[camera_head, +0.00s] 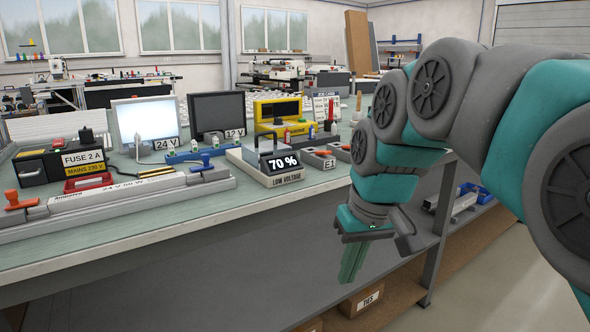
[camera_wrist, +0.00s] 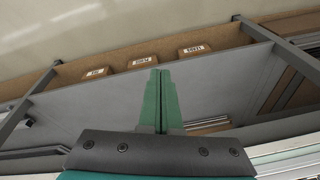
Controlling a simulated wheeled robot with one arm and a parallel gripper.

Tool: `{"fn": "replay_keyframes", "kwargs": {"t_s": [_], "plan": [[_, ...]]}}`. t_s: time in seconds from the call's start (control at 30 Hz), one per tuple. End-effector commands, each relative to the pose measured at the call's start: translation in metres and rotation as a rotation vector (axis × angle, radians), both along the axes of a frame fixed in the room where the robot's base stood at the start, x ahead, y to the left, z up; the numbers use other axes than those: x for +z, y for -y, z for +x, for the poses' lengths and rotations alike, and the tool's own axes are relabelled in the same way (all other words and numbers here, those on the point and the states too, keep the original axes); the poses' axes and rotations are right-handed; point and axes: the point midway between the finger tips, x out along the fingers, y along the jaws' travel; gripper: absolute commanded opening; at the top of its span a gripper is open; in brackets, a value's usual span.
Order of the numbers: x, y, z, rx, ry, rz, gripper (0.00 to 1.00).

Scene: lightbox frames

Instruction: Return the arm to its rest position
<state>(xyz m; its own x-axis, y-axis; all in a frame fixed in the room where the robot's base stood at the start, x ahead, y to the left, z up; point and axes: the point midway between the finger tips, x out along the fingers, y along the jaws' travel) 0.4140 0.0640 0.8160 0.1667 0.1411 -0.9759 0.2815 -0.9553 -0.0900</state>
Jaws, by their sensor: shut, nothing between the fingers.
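My gripper (camera_head: 353,262) hangs in front of the workbench's front edge, below the level of the bench top (camera_head: 130,222), with its fingers pointing down. My arm comes in from the right side of the head view and bends down to it. In the wrist view the two green fingers (camera_wrist: 160,100) are together with nothing between them. Behind the fingers the wrist view shows a grey shelf panel (camera_wrist: 90,110) and several labelled boxes, one of them a brown box (camera_wrist: 142,62).
The bench carries a dimmer box reading 70 % (camera_head: 278,165), a lit panel (camera_head: 147,118), a dark panel (camera_head: 217,112), a fuse box (camera_head: 60,160) and a long rail (camera_head: 120,200). A brown box (camera_head: 368,298) sits on the lower shelf. Bare floor (camera_head: 490,270) shows at the right.

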Motion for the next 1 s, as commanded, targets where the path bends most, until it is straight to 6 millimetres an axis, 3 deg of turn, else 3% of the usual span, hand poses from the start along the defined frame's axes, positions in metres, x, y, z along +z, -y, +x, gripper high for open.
{"fn": "replay_keyframes", "kwargs": {"t_s": [0.3, 0.53, 0.7, 1.0], "plan": [[-0.103, 0.036, -0.110, -0.137, -0.187, -0.078, 0.00], [-0.164, 0.057, -0.186, -0.229, -0.300, -0.123, 0.00], [-0.184, 0.063, -0.214, -0.262, -0.338, -0.138, 0.00], [-0.187, 0.064, -0.219, -0.267, -0.343, -0.140, 0.00]]}}
